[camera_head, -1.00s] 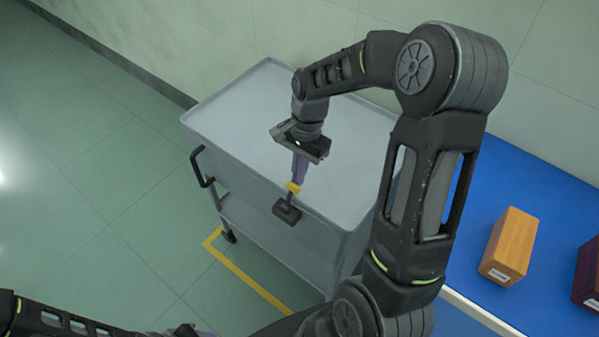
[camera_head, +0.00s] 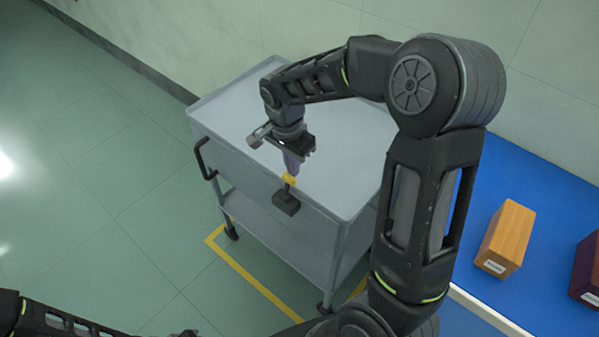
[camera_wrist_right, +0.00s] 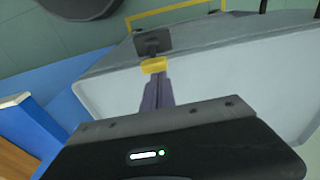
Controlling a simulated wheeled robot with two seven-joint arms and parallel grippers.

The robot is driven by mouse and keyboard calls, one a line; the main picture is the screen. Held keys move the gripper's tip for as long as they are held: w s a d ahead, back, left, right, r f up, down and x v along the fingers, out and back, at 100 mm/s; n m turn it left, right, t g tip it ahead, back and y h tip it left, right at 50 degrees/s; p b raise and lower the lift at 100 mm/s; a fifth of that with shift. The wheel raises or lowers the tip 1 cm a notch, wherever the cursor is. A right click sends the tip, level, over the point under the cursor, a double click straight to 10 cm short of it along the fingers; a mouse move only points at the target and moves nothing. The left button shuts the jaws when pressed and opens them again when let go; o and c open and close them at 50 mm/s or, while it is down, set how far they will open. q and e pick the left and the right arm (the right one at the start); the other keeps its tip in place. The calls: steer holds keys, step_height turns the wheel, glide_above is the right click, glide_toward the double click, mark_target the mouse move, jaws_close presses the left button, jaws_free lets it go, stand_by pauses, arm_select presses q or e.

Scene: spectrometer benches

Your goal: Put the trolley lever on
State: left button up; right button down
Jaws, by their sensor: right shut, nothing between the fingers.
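The grey trolley (camera_head: 335,185) stands against the wall with a black lever block (camera_head: 286,203) at its front edge. A yellow collar (camera_head: 289,180) sits just above the block, and I cannot tell the lever's exact tilt. My right gripper (camera_head: 290,172) is shut with nothing between its purple fingers, its tips at the collar. The wrist view shows the fingers (camera_wrist_right: 157,93) meeting the yellow collar (camera_wrist_right: 154,66), with the dark block (camera_wrist_right: 153,41) beyond. Whether the tips touch it is unclear. My left arm shows at the bottom left; its gripper cannot be made out.
A blue bench (camera_head: 470,200) stands right of the trolley, with an orange box (camera_head: 505,238) and a dark maroon box (camera_head: 585,270) on it. Yellow tape (camera_head: 255,283) marks the floor around the trolley. The trolley has a black side handle (camera_head: 204,158). The floor at left is clear.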

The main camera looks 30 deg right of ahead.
steer(key=a+b, duration=0.1)
steer(key=a+h+b, duration=0.1)
steer(key=shift+s+a+b, duration=0.15)
steer(key=shift+s+b, duration=0.1)
steer(key=shift+b, duration=0.05)
steer(key=shift+s+a+r+b, duration=0.1)
steer(key=shift+s+a+b, duration=0.1)
steer(key=shift+a+b, duration=0.3)
steer(key=shift+s+a+b, duration=0.15)
steer(key=shift+a+b, duration=0.35)
steer(key=shift+d+r+p, duration=0.1)
steer(key=shift+r+p, duration=0.15)
steer(key=shift+p, duration=0.05)
steer(key=shift+r, duration=0.1)
steer(key=shift+r+p, duration=0.45)
steer(key=shift+r, duration=0.25)
